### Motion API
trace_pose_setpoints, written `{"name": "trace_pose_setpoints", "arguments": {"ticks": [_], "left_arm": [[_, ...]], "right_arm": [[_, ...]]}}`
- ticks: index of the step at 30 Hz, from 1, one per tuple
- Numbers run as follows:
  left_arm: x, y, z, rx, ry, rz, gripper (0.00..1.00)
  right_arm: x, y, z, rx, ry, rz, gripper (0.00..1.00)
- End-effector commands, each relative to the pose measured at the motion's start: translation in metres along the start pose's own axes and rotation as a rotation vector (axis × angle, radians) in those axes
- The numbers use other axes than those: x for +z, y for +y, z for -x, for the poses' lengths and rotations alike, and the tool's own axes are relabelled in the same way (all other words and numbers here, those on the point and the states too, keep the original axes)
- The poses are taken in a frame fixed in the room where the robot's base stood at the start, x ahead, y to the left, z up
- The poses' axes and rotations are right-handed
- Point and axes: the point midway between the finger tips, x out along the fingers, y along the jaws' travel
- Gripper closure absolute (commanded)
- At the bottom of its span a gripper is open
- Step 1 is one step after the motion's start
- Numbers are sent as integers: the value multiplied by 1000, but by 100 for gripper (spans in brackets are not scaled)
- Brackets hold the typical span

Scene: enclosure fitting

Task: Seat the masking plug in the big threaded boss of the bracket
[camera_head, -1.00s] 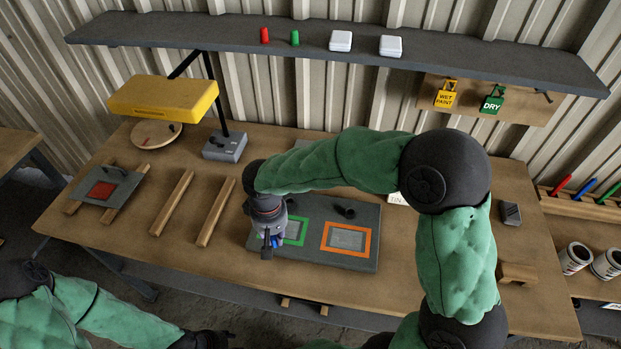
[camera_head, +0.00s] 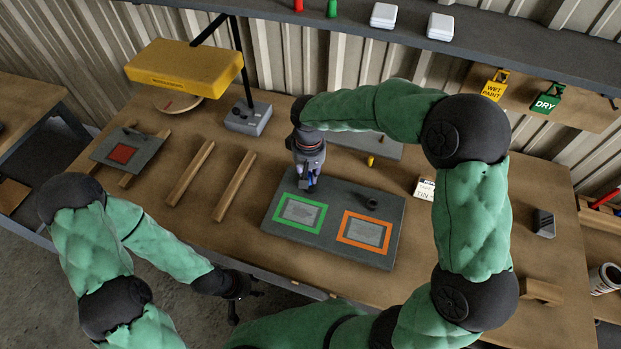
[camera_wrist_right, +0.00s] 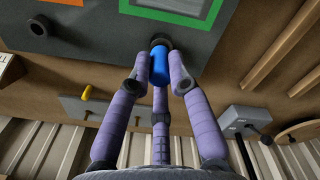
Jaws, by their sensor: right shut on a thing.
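The bracket is a grey plate (camera_head: 333,233) on the bench, with a green-framed and an orange-framed square on its face. My right gripper (camera_head: 308,183) is over its back left corner. In the right wrist view its fingers (camera_wrist_right: 160,72) are shut on a blue masking plug (camera_wrist_right: 160,62). The plug's far end meets a dark round boss (camera_wrist_right: 160,42) on the plate; I cannot tell whether it is inside. Another dark boss (camera_head: 371,203) stands open near the plate's back right; it also shows in the wrist view (camera_wrist_right: 38,27). My left gripper (camera_head: 242,287) is off the bench's front edge, its fingers unclear.
A yellow peg (camera_head: 370,161) stands behind the bracket by a grey plate (camera_head: 375,147). Two wooden rails (camera_head: 234,187) lie to the left. A yellow lamp (camera_head: 183,67) on a grey base (camera_head: 248,117) overhangs the back left. A smaller red-squared plate (camera_head: 127,150) lies far left.

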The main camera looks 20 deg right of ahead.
Motion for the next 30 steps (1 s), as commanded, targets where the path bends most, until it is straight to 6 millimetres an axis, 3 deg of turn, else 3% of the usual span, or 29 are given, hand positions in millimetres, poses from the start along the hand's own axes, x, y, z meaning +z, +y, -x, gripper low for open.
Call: {"name": "trace_pose_setpoints", "arguments": {"ticks": [3,7,14,21,30], "left_arm": [[0,-2,-4,0,0,0,60],[0,-2,-6,0,0,0,60],[0,-3,-7,0,0,0,60],[-1,-5,-15,0,0,0,60],[-1,-5,-14,0,0,0,60]], "right_arm": [[-13,8,-22,0,-4,-2,100],[-22,12,-33,-1,-1,-1,100],[-30,17,-43,0,-2,-1,100],[-32,18,-74,0,-2,0,100],[-32,18,-76,0,0,-1,100]]}}
